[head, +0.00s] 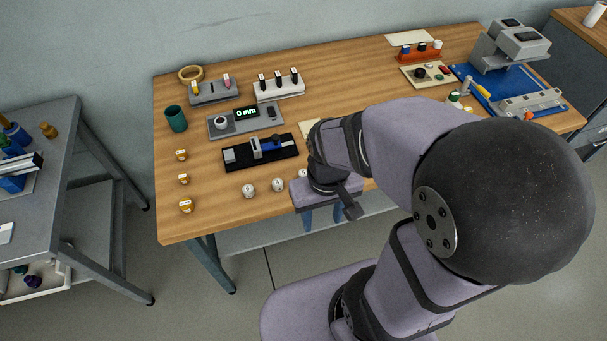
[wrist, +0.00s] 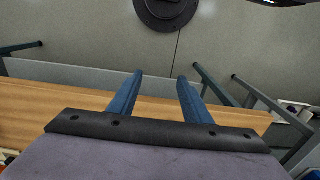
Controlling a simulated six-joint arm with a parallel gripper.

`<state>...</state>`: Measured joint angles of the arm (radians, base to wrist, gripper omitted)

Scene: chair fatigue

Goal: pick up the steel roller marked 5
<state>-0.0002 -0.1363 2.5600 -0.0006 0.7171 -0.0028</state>
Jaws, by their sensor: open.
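Several small steel-coloured rollers stand near the front edge of the table; one roller (head: 249,190) is leftmost, a second roller (head: 278,184) is beside it, and a third roller (head: 303,173) is partly hidden by my arm. Their markings are too small to read, so I cannot tell which is marked 5. My gripper (head: 322,217) is at the table's front edge, right of and nearer than these rollers. In the wrist view my gripper (wrist: 161,76) has its two blue fingers apart with nothing between them. No roller shows in that view.
The wooden table (head: 225,217) holds a black fixture (head: 235,157), a grey gauge with a "0 mm" display (head: 215,131), a green cup (head: 176,119) and several small orange-and-white jars (head: 186,206). A blue-based machine (head: 467,73) stands at right.

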